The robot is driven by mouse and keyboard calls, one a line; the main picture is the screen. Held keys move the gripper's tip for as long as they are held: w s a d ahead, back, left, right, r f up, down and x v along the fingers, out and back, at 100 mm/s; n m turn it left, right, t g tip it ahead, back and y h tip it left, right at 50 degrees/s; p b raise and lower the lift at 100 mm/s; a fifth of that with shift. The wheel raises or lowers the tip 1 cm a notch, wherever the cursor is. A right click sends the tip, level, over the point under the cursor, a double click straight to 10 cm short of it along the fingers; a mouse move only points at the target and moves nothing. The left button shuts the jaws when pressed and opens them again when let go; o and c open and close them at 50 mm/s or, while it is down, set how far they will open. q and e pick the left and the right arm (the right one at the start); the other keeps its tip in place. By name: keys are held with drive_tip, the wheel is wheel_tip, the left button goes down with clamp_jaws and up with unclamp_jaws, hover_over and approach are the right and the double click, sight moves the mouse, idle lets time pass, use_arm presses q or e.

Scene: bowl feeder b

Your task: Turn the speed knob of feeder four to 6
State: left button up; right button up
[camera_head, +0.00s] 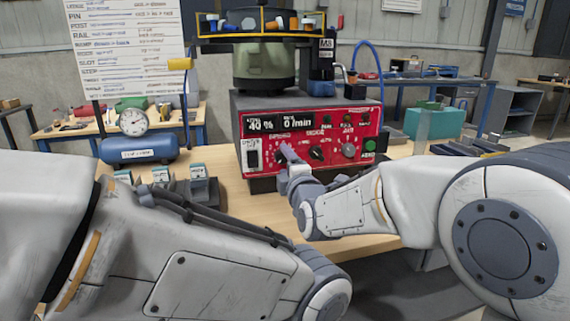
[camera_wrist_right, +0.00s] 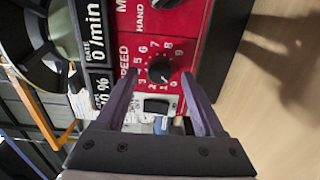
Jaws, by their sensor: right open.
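The feeder's red control box (camera_head: 262,105) stands on the wooden table, with a display (camera_head: 279,123) reading 40 % and 0 /min. In the right wrist view the black speed knob (camera_wrist_right: 159,70) sits on the red panel inside a ring of white numbers. Where its pointer stands is too small to tell. My right gripper (camera_head: 285,150) is at the panel's lower left in the head view and covers the speed knob there. In the wrist view its two fingers (camera_wrist_right: 159,78) are open, one on either side of the knob. My left gripper is out of view.
Another black knob (camera_head: 316,153), a grey knob (camera_head: 348,150), a green button (camera_head: 370,145) and a rocker switch (camera_head: 252,154) share the panel. A green bowl unit (camera_head: 264,66) stands on top. Small grey blocks (camera_head: 198,171) and a blue tank (camera_head: 140,149) are to the left.

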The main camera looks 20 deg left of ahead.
drive_tip(key=shift+w+a, duration=0.4)
drive_tip(key=shift+w, duration=0.15)
clamp_jaws()
